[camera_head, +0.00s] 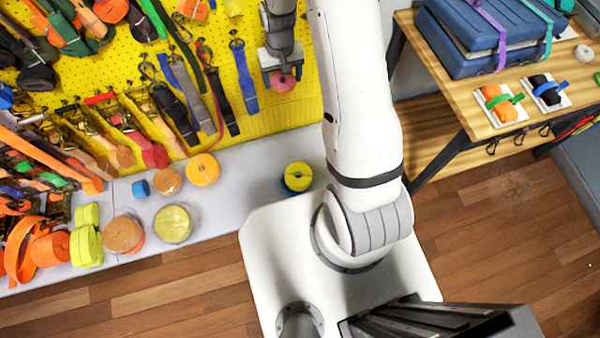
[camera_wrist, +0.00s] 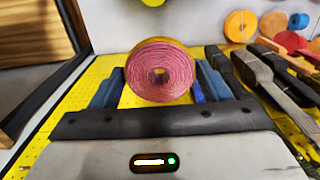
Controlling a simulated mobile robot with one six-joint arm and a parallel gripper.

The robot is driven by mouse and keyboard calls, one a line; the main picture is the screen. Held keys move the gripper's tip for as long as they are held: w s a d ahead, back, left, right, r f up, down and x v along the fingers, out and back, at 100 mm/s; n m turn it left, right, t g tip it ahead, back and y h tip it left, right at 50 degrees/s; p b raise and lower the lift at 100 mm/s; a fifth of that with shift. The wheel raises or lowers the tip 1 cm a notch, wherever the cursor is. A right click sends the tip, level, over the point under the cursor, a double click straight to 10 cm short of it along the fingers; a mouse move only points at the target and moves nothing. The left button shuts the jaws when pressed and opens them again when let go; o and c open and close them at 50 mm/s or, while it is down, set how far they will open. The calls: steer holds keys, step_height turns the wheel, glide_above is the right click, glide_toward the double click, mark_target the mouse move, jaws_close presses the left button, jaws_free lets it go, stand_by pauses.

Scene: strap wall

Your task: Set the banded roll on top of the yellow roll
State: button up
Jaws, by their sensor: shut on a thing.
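My gripper (camera_head: 282,76) is in front of the yellow pegboard, shut on a roll with a pink end face (camera_head: 284,86), which looks to be the banded roll. In the wrist view the banded roll (camera_wrist: 160,72) sits between the blue fingers (camera_wrist: 158,90), its coiled pink face with a centre hole towards the camera and an olive-brown side. The yellow roll (camera_head: 297,174) stands on the grey ledge below and apart from my gripper, with blue under its yellow top. A small part of it seems to show at the top of the wrist view (camera_wrist: 152,3).
Straps and buckles hang on the pegboard (camera_head: 262,118), left of my gripper. Orange (camera_head: 203,169), tan and yellow-green rolls stand on the left of the ledge (camera_head: 240,178). The ledge around the yellow roll is clear. A wooden bench (camera_head: 450,95) with blue cases is at right.

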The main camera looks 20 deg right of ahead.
mark_target(293, 175)
steer(key=s+f+n+b, duration=0.2)
steer(key=f+b, duration=1.5)
steer(key=s+f+n+b, duration=0.2)
steer(key=f+b, duration=1.5)
steer(key=b, duration=0.1)
steer(key=s+f+n+b, duration=0.3)
steer(key=f+b, duration=1.4)
steer(key=shift+s+a+b, duration=0.1)
steer(key=shift+a+b, duration=0.05)
steer(key=shift+b, duration=0.25)
steer(key=shift+f, duration=0.1)
steer(key=shift+o, duration=1.1)
steer(key=o, duration=0.4)
steer(key=shift+o, duration=0.2)
step_height(293, 175, up, 12)
steer(key=p, duration=0.5)
steer(key=s+d+r+m+t, duration=0.1)
steer(key=s+r+m, duration=0.6)
steer(key=s+r, duration=0.6)
steer(key=shift+s+d+r, duration=0.25)
steer(key=shift+s+d, duration=0.05)
steer(key=shift+s, duration=0.15)
